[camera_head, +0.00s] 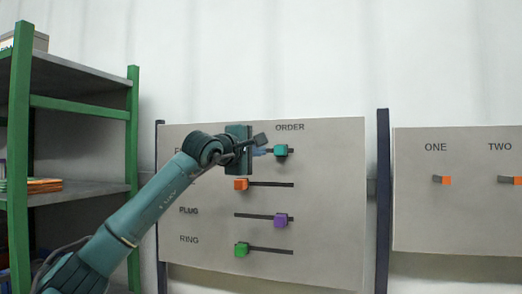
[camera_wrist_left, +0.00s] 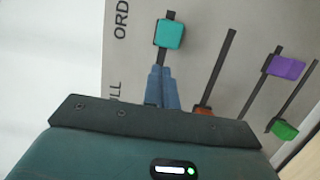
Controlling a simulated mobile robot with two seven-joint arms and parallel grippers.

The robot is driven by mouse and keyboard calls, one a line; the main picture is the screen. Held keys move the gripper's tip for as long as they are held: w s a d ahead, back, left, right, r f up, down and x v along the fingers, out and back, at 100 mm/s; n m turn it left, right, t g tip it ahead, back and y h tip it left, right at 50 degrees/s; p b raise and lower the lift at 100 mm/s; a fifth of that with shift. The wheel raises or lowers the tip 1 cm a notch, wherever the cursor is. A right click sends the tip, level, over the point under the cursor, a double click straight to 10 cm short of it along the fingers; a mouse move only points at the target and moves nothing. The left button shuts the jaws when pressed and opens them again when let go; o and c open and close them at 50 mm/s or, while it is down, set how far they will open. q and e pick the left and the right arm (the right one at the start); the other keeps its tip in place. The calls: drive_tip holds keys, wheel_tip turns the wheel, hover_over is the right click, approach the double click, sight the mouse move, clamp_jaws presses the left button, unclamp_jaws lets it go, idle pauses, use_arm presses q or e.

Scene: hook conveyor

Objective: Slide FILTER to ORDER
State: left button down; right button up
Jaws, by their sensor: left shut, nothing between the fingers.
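A pale board (camera_head: 335,200) carries several horizontal slots with coloured knobs. The top row's label starts with F; my arm hides the rest. Its teal knob (camera_head: 281,150) sits near the slot's right end, under the word ORDER (camera_head: 290,127). My left gripper (camera_head: 264,151) is just left of the teal knob, shut and empty. In the left wrist view the closed blue fingers (camera_wrist_left: 161,70) point at the teal knob (camera_wrist_left: 170,33), with a small gap showing between them. I cannot tell their depth from the board. My right gripper is not in view.
Below are an orange knob (camera_head: 241,184) at its slot's left end, a purple knob (camera_head: 281,220) in the PLUG row and a green knob (camera_head: 242,249) in the RING row. A second board (camera_head: 460,220) stands right, a green-framed shelf (camera_head: 133,180) left.

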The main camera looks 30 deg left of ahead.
use_arm(q)
drive_tip(key=s+a+b, duration=0.2)
drive_tip(key=s, duration=0.8)
drive_tip(key=shift+s+b, duration=0.25)
drive_tip(key=shift+b, duration=0.15)
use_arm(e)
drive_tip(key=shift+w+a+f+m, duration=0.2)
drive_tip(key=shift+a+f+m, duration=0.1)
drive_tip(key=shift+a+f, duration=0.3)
use_arm(q)
drive_tip(key=shift+a, duration=0.1)
